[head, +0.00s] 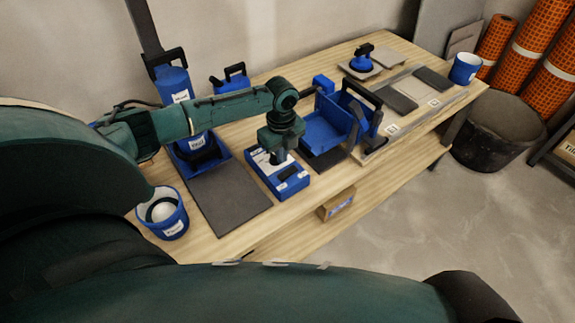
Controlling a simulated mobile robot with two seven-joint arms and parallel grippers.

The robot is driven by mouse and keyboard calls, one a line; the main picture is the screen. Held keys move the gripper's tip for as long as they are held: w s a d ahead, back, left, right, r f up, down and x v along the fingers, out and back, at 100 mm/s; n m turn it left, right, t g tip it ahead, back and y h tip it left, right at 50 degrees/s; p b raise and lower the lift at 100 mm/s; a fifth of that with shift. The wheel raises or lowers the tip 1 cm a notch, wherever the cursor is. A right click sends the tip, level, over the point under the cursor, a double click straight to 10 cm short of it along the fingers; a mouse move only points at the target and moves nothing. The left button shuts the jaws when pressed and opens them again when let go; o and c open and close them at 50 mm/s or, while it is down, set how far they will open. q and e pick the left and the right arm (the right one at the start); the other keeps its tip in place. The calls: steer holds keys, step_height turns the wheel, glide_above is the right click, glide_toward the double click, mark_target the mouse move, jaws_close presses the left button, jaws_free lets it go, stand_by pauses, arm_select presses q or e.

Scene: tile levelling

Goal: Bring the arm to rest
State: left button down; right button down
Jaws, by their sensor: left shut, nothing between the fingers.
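My left arm reaches in from the left across the workbench (215,240). My left gripper (279,158) points down over a small blue box (290,184) with white and dark parts on top. The gripper is shut and looks empty. Its fingertips are small and dark here, and I cannot tell whether they touch the box. My right gripper does not show.
A dark grey slab (228,192) and a blue bucket (163,214) lie to the left of the box. A blue open holder (330,128) stands close on the right. Grey tiles (396,96), a suction cup tool (362,60) and a blue cup (465,68) are farther right.

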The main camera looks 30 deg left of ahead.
arm_select(q)
steer(key=shift+r, duration=0.5)
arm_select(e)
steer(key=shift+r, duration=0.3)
arm_select(q)
steer(key=s+d+f+n+t+h+p, duration=0.1)
steer(key=s+d+f+n+t+h, duration=0.25)
steer(key=d, duration=0.65)
steer(key=s+d+f+n+t+h+p, duration=0.1)
steer(key=s+d+f+n+t+p, duration=0.1)
steer(key=s+d+n, duration=0.6)
steer(key=s+a+r+n+t+y+p, duration=0.1)
steer(key=s+a+r+n+t, duration=0.1)
steer(key=s+r+n+t, duration=0.3)
steer(key=s+r+n, duration=0.1)
steer(key=s+n, duration=0.2)
steer(key=shift+r, duration=0.2)
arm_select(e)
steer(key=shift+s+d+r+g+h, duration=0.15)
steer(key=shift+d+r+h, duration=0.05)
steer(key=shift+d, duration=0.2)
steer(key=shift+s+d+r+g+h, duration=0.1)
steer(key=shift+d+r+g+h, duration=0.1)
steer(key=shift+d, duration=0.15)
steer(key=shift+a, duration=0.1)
